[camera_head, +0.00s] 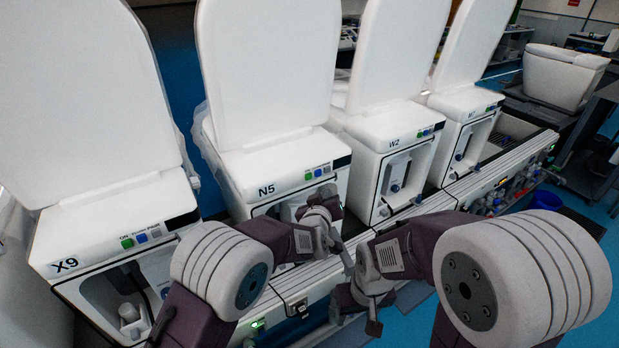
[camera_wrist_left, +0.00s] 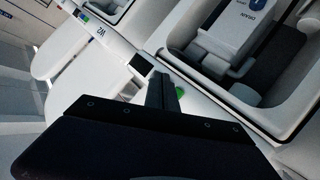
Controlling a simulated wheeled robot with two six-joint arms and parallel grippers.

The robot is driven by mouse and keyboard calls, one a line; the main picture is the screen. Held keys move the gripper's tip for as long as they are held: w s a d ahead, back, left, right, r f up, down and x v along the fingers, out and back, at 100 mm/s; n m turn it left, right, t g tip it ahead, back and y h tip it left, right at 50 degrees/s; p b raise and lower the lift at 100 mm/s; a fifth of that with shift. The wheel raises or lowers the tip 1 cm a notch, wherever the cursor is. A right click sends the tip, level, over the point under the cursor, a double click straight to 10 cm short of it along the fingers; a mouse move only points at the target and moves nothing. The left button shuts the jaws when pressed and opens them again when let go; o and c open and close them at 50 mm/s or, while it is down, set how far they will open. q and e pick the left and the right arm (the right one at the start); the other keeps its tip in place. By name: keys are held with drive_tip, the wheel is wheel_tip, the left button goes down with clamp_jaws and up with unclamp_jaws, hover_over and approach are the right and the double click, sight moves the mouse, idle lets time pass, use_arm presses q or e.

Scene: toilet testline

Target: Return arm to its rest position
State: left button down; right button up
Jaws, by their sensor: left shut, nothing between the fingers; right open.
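My left gripper (camera_head: 335,207) is shut and empty, in front of the toilet unit marked N5 (camera_head: 285,160). Its dark shut fingers (camera_wrist_left: 163,92) also show in the left wrist view, beside a small green button or light (camera_wrist_left: 181,93). I cannot tell whether they touch it. My right gripper (camera_head: 355,318) is open and empty, lower down, in front of the bench. My two arms fill much of the lower head view and hide part of the bench front.
Several white toilet units stand in a row: X9 (camera_head: 110,225), N5, W2 (camera_head: 395,135) and one more (camera_head: 465,105). The bench front (camera_head: 470,185) runs below them. Open compartments show, one (camera_wrist_left: 270,62) in the wrist view. Blue floor (camera_head: 420,322) is clear at the lower right.

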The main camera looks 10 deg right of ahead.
use_arm(q)
drive_tip(key=w+a+r+n+y, duration=0.1)
drive_tip(key=a+r, duration=0.2)
drive_tip(key=a, duration=0.4)
drive_tip(key=w+a+r+n+t+y+p, duration=0.1)
drive_tip(key=w+a+r, duration=0.1)
drive_tip(key=a+r, duration=0.2)
drive_tip(key=w+a+r+n+y+p, duration=0.1)
drive_tip(key=a+r, duration=0.3)
drive_tip(key=a, duration=0.6)
drive_tip(key=shift+w+t+y, duration=0.4)
drive_tip(key=shift+w+y, duration=0.2)
drive_tip(key=shift+w, duration=0.1)
drive_tip(key=s+a+f+m+g+y+p, duration=0.1)
drive_tip(key=s+a+f+g, duration=0.25)
drive_tip(key=s+a, duration=0.4)
drive_tip(key=s+a+f+g+p, duration=0.1)
drive_tip(key=s+a+f+g, duration=0.2)
drive_tip(key=s+a+f, duration=0.45)
drive_tip(key=s+f+m+g, duration=0.1)
drive_tip(key=s+f+g, duration=0.2)
drive_tip(key=s, duration=0.7)
drive_tip(key=s+f+m+g, duration=0.1)
drive_tip(key=s+f+g, duration=0.2)
drive_tip(key=s, duration=0.6)
drive_tip(key=shift+s+d+f+m+g, duration=0.15)
drive_tip(key=shift+s+f+m+g, duration=0.2)
drive_tip(key=shift+g, duration=0.4)
